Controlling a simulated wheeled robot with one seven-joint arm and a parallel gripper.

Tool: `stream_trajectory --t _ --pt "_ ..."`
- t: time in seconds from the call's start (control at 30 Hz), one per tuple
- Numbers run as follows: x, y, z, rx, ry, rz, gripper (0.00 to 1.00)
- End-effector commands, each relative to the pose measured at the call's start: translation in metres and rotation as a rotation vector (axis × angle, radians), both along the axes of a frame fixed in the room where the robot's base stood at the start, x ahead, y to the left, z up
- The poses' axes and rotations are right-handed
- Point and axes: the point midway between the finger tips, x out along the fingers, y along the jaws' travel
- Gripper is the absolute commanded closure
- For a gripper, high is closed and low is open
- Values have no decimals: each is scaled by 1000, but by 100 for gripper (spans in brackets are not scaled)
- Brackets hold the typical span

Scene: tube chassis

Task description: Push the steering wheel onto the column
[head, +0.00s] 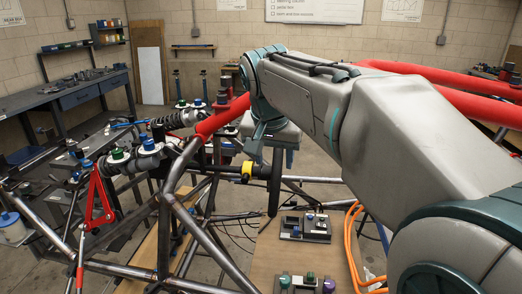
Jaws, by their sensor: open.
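The black steering wheel (274,185) shows nearly edge-on and upright in the middle of the head view. The dark steering column (226,175), with a yellow collar (247,171) near its end, runs in from the left and meets the wheel at its middle. I cannot tell how far the wheel sits on the column. My gripper (271,152) is open at the top of the wheel, its teal fingers pointing down. Whether the fingers touch the wheel is hidden by the angle.
Steel chassis tubes (204,232) and a red padded tube (222,118) lie to the left. A wooden table (290,262) with a dark tray (306,236) of small parts stands below right of the wheel. Orange cables (352,240) hang beside it. A workbench (65,105) stands at the back left.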

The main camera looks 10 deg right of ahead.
Motion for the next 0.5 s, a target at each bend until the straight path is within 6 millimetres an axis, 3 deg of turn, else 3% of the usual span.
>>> stream_trajectory --t 0.2,0.5 --pt "11 1 -2 3 -7 -25 50" --pt "29 -8 -52 2 -4 -25 50"
